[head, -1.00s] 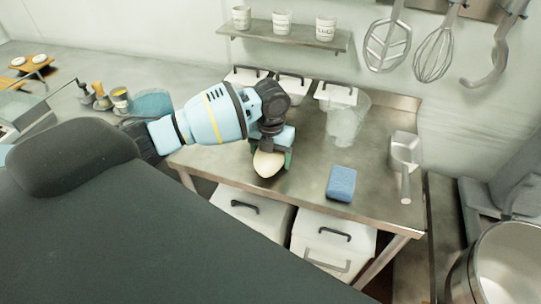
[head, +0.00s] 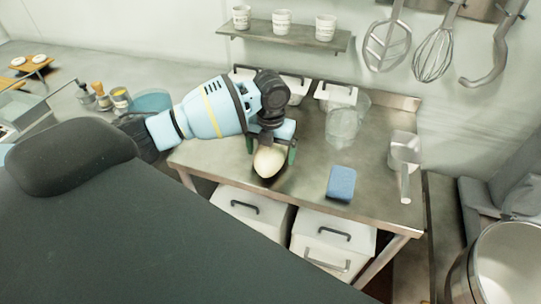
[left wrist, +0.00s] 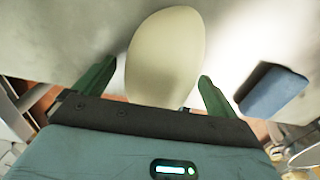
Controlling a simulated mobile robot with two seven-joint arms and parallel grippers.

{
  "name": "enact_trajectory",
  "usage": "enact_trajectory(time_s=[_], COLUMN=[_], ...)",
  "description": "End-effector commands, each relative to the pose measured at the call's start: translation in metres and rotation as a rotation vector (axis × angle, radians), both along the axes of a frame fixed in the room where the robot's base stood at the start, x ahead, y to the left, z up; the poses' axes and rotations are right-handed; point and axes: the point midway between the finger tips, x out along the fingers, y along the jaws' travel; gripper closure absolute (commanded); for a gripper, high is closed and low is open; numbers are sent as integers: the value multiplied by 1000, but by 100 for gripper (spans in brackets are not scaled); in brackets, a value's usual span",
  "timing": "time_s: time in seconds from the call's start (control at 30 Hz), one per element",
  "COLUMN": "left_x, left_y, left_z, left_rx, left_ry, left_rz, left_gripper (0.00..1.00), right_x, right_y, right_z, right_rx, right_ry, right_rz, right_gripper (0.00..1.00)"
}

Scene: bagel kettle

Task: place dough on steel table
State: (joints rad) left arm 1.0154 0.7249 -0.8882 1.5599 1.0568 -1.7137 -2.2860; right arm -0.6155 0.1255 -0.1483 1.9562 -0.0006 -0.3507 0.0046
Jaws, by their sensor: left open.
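The dough (head: 268,161) is a smooth pale oval lump near the front edge of the steel table (head: 310,170). In the left wrist view the dough (left wrist: 165,58) lies between the two green fingers, with a visible gap on each side. My left gripper (head: 271,157) is open around the dough, close above the table top. I cannot tell for sure whether the dough rests fully on the steel. My right gripper is not in view.
A blue sponge (head: 341,183) lies right of the dough. A clear container (head: 342,125) and a metal scoop (head: 405,152) stand farther right. White bins with black handles (head: 333,238) sit beneath the table. A large pot (head: 505,265) is at the lower right.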

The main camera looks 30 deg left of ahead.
Motion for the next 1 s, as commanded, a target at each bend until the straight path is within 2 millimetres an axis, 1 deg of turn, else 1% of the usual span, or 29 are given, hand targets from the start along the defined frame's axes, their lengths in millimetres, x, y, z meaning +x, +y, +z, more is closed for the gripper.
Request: enact_trajectory(time_s=[0.03, 0.1, 0.3, 0.4, 0.5, 0.7, 1.0], left_x=[1, 1, 1, 0, 0, 0, 0], left_y=[0, 0, 0, 0, -1, 0, -1], left_z=[12, 26, 65, 80, 91, 99, 100], left_rx=[0, -1, -1, 0, 0, 1, 0], left_ry=[-6, -6, -3, -3, -1, 1, 1], left_rz=[-1, -1, -1, -2, -2, -2, -2], left_gripper=[4, 4, 4, 4, 4, 4, 4], right_x=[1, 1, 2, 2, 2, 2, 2], right_y=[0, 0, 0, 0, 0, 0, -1], right_z=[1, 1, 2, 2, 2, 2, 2], right_rx=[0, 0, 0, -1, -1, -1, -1], right_ry=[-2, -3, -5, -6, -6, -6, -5], right_rz=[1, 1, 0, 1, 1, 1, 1], right_gripper=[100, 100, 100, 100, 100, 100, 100])
